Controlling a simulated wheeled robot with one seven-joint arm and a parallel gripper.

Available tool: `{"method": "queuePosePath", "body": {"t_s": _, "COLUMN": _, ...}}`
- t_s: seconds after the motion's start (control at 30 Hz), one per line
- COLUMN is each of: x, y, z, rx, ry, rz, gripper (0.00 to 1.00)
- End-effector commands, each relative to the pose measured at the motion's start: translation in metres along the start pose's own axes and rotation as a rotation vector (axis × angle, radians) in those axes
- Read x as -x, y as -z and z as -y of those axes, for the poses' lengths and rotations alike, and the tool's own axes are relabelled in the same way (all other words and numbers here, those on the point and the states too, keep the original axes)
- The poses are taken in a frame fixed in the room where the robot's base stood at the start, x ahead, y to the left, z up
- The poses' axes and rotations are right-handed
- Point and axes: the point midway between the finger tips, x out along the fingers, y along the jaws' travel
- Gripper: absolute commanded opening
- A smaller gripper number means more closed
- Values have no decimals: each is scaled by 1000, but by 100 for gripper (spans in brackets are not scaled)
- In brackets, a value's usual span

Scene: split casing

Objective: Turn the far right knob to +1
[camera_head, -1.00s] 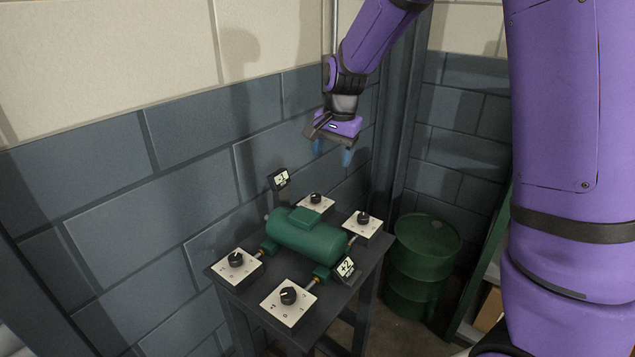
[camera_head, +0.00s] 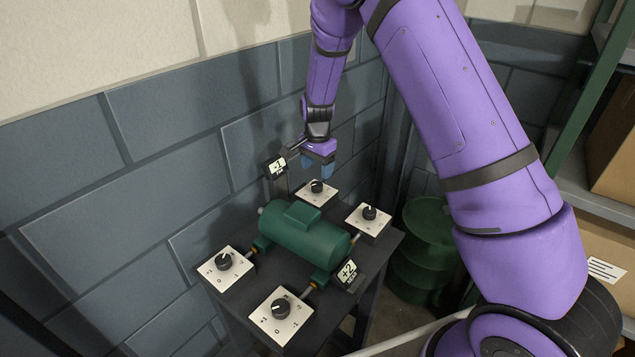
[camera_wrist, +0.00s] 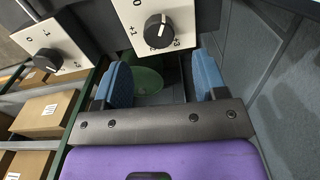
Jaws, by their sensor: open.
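Four white plates with black knobs sit at the corners of a dark table. The back knob (camera_head: 317,187) is just below my gripper (camera_head: 318,168); it also shows in the wrist view (camera_wrist: 158,32), on a plate with 0, +1 and +3 marks. The right knob (camera_head: 369,213) is nearer the barrel; in the wrist view it shows at left (camera_wrist: 48,60). The left knob (camera_head: 223,261) and the front knob (camera_head: 280,308) are farther from my gripper. My gripper's blue fingers are open and empty, apart from the back knob. Pointer settings are too small to read surely.
A green motor-like casing (camera_head: 290,230) lies between the knobs. A wall is close behind; a green barrel (camera_head: 428,225) and shelf boxes (camera_head: 600,245) are at right.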

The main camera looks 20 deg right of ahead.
Motion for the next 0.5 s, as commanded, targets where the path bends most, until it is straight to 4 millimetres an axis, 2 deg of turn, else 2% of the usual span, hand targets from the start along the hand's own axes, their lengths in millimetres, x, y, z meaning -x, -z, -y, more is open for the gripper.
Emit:
{"method": "queuePosePath", "body": {"t_s": 0.03, "x": -11, "y": 0, "z": -1, "rx": -1, "ry": -3, "rz": 2, "gripper": 66}}
{"method": "queuePosePath", "body": {"t_s": 0.2, "x": -38, "y": 0, "z": -1, "rx": 0, "ry": -3, "rz": 1, "gripper": 66}}
{"method": "queuePosePath", "body": {"t_s": 0.33, "x": -52, "y": 0, "z": 0, "rx": 0, "ry": -2, "rz": 1, "gripper": 66}}
{"method": "queuePosePath", "body": {"t_s": 0.5, "x": -60, "y": 0, "z": 0, "rx": 0, "ry": 0, "rz": 0, "gripper": 66}}
